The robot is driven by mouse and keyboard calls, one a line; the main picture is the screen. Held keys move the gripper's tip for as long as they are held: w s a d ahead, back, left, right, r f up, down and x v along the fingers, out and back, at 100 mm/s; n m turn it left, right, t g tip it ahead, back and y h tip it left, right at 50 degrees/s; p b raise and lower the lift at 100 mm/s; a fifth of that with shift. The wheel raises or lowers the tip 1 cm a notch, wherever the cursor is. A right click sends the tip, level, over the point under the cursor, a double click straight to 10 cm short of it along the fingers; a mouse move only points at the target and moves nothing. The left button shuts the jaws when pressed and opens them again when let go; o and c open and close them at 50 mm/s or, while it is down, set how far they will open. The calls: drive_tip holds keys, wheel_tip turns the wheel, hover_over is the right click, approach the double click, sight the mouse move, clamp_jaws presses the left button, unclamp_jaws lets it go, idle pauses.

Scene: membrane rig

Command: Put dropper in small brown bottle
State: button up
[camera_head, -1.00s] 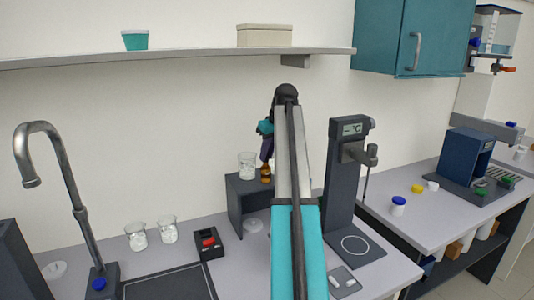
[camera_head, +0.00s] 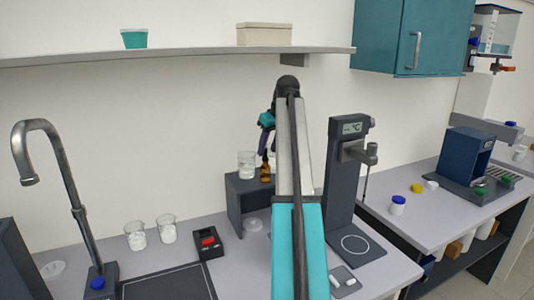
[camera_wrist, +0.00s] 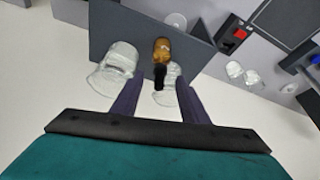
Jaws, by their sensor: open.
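The small brown bottle (camera_head: 265,173) stands upright on a dark raised stand, and it also shows in the wrist view (camera_wrist: 162,47). The black dropper (camera_wrist: 159,75) is at the bottle's mouth, in line with it; I cannot tell how fully it is seated. My gripper (camera_wrist: 158,86) is open, with one finger on each side of the dropper's end and gaps between. In the head view, my gripper (camera_head: 267,147) is just above the bottle, and its fingers partly hide the dropper.
A glass beaker (camera_head: 246,165) stands on the stand (camera_head: 235,199) close to the bottle, and another glass shows beneath the dropper in the wrist view (camera_wrist: 168,97). A stirrer column (camera_head: 343,190) rises to the right. The shelf (camera_head: 180,57) runs above.

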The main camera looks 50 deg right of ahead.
drive_tip(key=b+v, duration=0.2)
drive_tip(key=v, duration=0.9)
drive_tip(key=shift+b, duration=0.35)
drive_tip(key=shift+s+r, duration=0.1)
idle(0.4)
